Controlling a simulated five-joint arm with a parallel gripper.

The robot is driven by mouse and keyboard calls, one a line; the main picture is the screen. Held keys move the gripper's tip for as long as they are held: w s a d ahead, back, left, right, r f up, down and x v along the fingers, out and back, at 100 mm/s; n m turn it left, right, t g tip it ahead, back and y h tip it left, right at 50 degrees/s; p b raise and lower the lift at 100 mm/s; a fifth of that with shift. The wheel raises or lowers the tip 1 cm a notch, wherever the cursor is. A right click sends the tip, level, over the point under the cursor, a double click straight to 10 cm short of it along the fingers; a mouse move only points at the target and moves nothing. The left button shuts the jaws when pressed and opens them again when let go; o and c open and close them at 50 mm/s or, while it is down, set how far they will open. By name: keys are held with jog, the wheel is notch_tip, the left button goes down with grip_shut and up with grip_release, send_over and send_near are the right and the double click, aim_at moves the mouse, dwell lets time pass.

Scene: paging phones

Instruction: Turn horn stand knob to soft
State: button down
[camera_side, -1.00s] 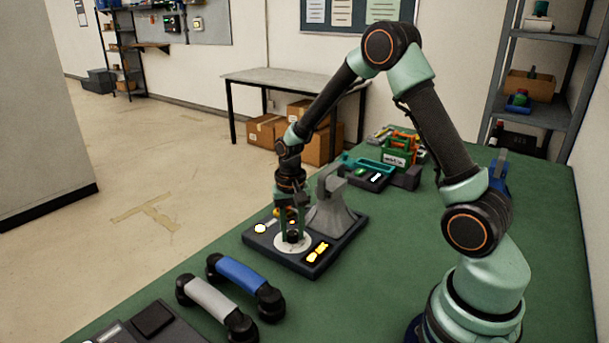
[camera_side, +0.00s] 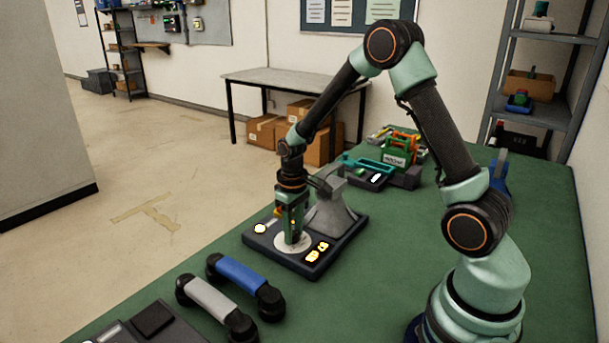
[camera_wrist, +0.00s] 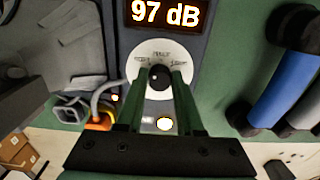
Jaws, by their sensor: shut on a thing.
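The horn stand (camera_side: 338,213) is a dark base with a grey horn on the green table. Its black knob (camera_wrist: 160,78) sits on a white round dial (camera_wrist: 153,53), whose lettering is too small to read surely. The dial also shows in the side view (camera_side: 281,244). My gripper (camera_side: 292,238) points straight down over the dial and is shut on the knob. In the wrist view its two green fingers (camera_wrist: 160,80) are on either side of the knob. A lit display (camera_wrist: 163,12) reads 97 dB.
A blue handset (camera_side: 243,275) and a grey handset (camera_side: 212,301) lie in front of the stand. A dark device (camera_side: 150,322) is at the front left. A teal-handled unit (camera_side: 372,172) and a green holder (camera_side: 398,155) stand behind.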

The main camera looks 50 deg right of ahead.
jog(key=shift+w+a+r+n, duration=0.1)
jog(key=shift+w+a+n, duration=0.05)
jog(key=shift+n, duration=0.45)
jog(key=c, duration=0.5)
grip_release()
jog(key=shift+c, duration=0.2)
notch_tip(320, 180, up, 12)
